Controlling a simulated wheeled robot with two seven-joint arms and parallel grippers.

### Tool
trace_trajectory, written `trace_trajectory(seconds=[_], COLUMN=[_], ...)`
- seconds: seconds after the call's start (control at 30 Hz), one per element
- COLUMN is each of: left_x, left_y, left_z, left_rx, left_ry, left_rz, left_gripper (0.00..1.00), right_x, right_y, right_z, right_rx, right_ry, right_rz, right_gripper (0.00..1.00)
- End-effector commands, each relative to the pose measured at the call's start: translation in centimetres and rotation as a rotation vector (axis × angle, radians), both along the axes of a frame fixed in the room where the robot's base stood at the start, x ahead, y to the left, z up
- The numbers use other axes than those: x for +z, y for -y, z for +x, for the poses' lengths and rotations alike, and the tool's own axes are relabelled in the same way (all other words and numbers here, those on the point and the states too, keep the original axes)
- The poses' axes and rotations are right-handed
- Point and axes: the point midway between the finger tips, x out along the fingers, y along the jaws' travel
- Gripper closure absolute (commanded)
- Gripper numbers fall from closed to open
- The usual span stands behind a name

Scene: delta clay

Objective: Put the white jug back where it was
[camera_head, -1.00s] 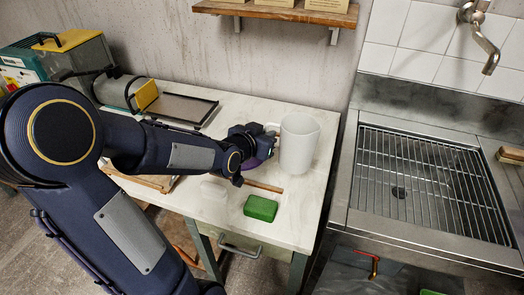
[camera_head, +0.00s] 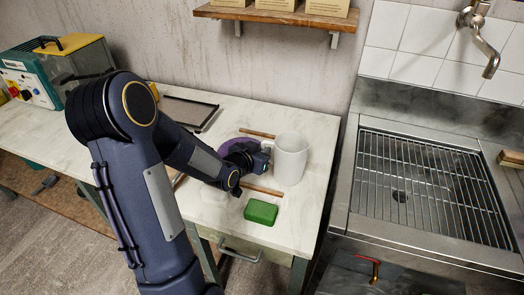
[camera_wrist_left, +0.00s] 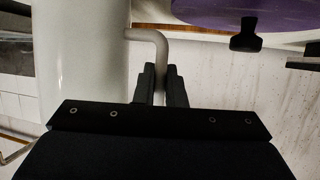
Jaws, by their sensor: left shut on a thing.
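The white jug (camera_head: 291,160) is upright at the right end of the white worktable (camera_head: 312,222), with its handle side facing left. My left gripper (camera_head: 262,159) is at the jug's left side, shut on its handle. In the left wrist view the jug's pale wall (camera_wrist_left: 80,55) fills the left part, and the bent handle (camera_wrist_left: 150,37) runs down between the closed fingers (camera_wrist_left: 160,82). I cannot tell whether the jug's base touches the tabletop. My right gripper is not in view.
A purple round thing (camera_head: 232,145) lies behind my left gripper, partly hidden. Wooden sticks (camera_head: 258,134) lie behind and in front (camera_head: 263,190) of the gripper. A green block (camera_head: 261,211) and a whitish block (camera_head: 213,191) are nearer. A metal sink with a rack (camera_head: 430,185) stands right.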

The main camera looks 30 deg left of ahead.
Motion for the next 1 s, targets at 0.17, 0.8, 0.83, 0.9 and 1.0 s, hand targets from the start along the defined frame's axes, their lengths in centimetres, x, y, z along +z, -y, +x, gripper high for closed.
trace_trajectory(seconds=[0.17,0.8,0.83,0.9,1.0], left_x=[-0.3,0.9,1.1,1.8,2.6], left_y=[0.0,0.0,0.0,0.0,0.1], left_z=[0.0,-1.8,-2.4,-3.8,-5.9], left_rx=[0.000,0.002,0.003,0.003,0.003], left_ry=[0.000,0.001,0.002,0.003,0.002], left_rz=[0.000,0.001,0.001,0.003,0.003], left_gripper=[0.86,0.68,0.68,0.68,0.68], right_x=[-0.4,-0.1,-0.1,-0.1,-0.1], right_y=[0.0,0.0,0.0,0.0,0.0], right_z=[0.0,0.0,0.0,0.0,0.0], right_rx=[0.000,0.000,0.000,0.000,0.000], right_ry=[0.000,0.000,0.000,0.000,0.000], right_rz=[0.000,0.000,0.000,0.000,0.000], right_gripper=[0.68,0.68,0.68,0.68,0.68])
